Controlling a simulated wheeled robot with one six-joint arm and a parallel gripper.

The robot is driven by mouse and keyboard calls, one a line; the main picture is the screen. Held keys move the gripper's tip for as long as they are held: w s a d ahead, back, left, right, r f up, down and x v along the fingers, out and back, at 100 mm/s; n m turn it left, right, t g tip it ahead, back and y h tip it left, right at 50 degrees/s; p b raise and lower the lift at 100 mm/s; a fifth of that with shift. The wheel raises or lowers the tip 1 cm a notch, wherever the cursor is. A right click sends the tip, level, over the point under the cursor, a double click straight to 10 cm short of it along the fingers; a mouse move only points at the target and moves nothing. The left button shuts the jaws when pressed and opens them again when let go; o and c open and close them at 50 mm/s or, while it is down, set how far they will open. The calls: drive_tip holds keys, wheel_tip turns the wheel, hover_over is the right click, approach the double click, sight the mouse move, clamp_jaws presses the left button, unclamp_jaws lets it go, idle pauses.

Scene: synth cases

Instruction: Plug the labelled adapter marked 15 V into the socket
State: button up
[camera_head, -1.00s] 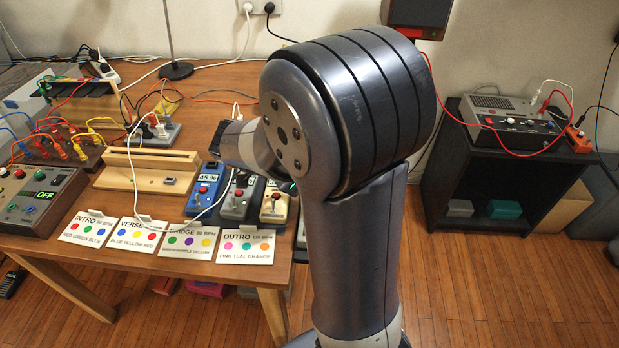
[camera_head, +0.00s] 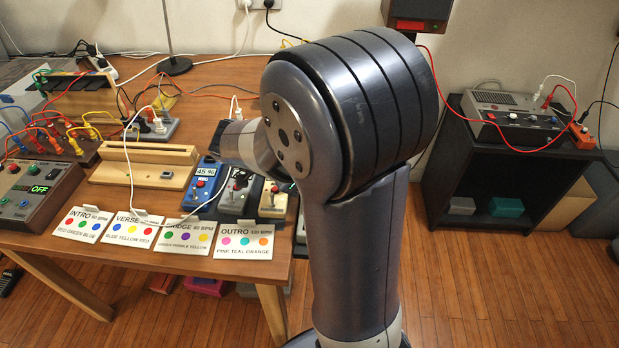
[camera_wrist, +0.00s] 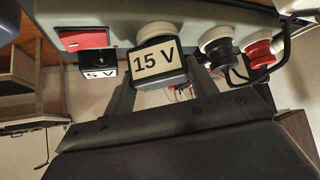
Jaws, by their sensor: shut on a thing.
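In the wrist view, the adapter labelled 15 V (camera_wrist: 154,61), a dark block with a white label, is between the two dark fingers of my gripper (camera_wrist: 163,78), which is shut on it. The adapter lies against a pale round socket on a grey power strip (camera_wrist: 190,18); I cannot tell how far its pins are in. A smaller adapter marked 5 V (camera_wrist: 99,74) is to its left. In the head view, my arm hides the gripper and the adapter.
In the wrist view, a black plug (camera_wrist: 220,51) and a red plug (camera_wrist: 257,53) sit close on the right. A red switch (camera_wrist: 84,40) is on the strip's left. In the head view, a cluttered wooden table (camera_head: 235,75) and a black shelf (camera_head: 455,165) flank my arm.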

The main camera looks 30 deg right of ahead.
drive_tip(key=o, duration=1.1)
drive_tip(key=p+v, duration=0.1)
drive_tip(key=v, duration=0.9)
drive_tip(key=shift+a+r, duration=0.25)
drive_tip(key=shift+a, duration=0.05)
drive_tip(key=b+x, duration=0.1)
drive_tip(key=x, duration=0.9)
drive_tip(key=shift+d+f, duration=0.25)
drive_tip(key=shift+r+p, duration=0.45)
drive_tip(key=shift+p, duration=0.15)
drive_tip(key=shift+f, duration=0.1)
